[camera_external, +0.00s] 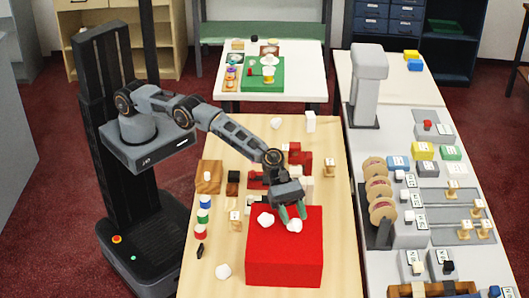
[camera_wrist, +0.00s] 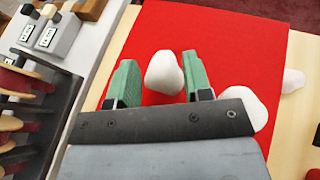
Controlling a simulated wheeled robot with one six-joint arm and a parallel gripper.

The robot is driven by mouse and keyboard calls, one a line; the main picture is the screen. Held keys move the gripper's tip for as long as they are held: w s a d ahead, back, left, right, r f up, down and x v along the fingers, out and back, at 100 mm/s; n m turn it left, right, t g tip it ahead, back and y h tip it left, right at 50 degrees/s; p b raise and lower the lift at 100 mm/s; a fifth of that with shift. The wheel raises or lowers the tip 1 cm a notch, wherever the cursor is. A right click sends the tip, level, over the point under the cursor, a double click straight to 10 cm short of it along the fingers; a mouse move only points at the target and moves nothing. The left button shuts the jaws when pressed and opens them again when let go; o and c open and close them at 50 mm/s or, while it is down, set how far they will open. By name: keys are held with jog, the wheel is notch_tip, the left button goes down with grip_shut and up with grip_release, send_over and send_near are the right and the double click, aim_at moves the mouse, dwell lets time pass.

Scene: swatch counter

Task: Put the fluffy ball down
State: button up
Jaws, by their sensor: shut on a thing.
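My gripper (camera_external: 293,213) is over the top of a large red block (camera_external: 285,262), with its green fingers pointing down. It is shut on a white, lumpy fluffy ball (camera_external: 294,226). In the wrist view the ball (camera_wrist: 163,73) sits between the two green fingers (camera_wrist: 162,84), above the red surface (camera_wrist: 240,40). I cannot tell whether the ball touches the block. A second white lump (camera_external: 265,219) lies on the red block to the left of the fingers; it also shows in the wrist view (camera_wrist: 240,103), partly hidden by my gripper.
Another white lump (camera_external: 223,271) lies on the wooden table (camera_external: 205,284) left of the block. Small blocks, a wooden box (camera_external: 209,177) and stacked coloured discs (camera_external: 204,208) crowd the table behind. A grey counter with a rack of tan rolls (camera_external: 378,190) stands at the right.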

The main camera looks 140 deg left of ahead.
jog(key=shift+f, duration=0.1)
jog(key=shift+f, duration=0.15)
jog(key=o, duration=0.9)
jog(key=shift+o, duration=0.2)
